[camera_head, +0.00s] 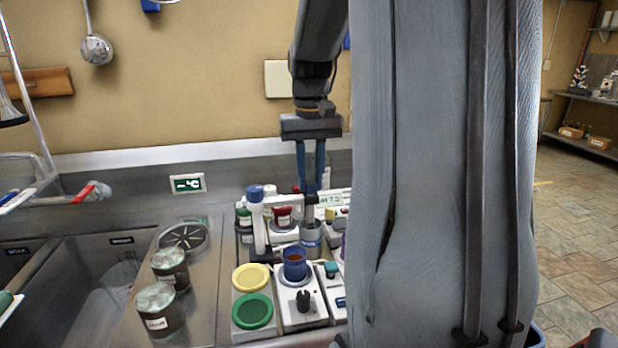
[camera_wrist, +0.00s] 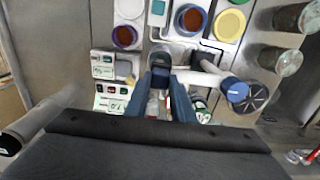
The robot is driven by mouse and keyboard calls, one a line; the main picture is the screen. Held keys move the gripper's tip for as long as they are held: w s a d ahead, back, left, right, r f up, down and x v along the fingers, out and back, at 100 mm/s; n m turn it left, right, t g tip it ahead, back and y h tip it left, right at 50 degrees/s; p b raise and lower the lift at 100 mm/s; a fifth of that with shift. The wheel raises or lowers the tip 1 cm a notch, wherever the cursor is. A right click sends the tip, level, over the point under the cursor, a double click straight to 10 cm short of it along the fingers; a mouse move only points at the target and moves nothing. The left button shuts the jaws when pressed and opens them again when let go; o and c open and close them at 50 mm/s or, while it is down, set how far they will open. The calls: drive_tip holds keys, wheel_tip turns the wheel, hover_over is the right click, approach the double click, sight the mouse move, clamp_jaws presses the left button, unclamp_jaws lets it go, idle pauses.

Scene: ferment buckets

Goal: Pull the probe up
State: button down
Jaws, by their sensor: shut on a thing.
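My gripper (camera_head: 311,188) points straight down over the bench, its two blue fingers shut on the dark probe (camera_head: 310,207). The probe is at the end of the white arm of a stand (camera_head: 258,228) with a blue cap. Below the probe is a grey cup with a blue band (camera_head: 311,238); whether its tip is inside the cup is hard to tell. In the wrist view, my gripper (camera_wrist: 163,82) closes around the dark top of the probe (camera_wrist: 161,72), and the white arm with its blue knob (camera_wrist: 236,92) reaches in from the right.
Two lidded jars (camera_head: 157,309) stand farther left, near the sink (camera_head: 85,270). My arm blocks the right side.

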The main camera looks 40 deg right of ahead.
drive_tip(key=shift+r, duration=0.1)
wheel_tip(320, 180, up, 5)
drive_tip(key=p, duration=0.4)
drive_tip(key=shift+r+p, duration=0.2)
drive_tip(key=shift+p, duration=0.2)
drive_tip(key=shift+w+r, duration=0.1)
drive_tip(key=shift+r, duration=0.15)
drive_tip(key=c, duration=1.6)
unclamp_jaws()
drive_tip(key=shift+r, duration=0.15)
drive_tip(key=shift+o, duration=0.4)
wheel_tip(320, 180, up, 8)
drive_tip(key=b, duration=0.1)
drive_tip(key=shift+f+b, duration=0.25)
drive_tip(key=shift+b, duration=0.1)
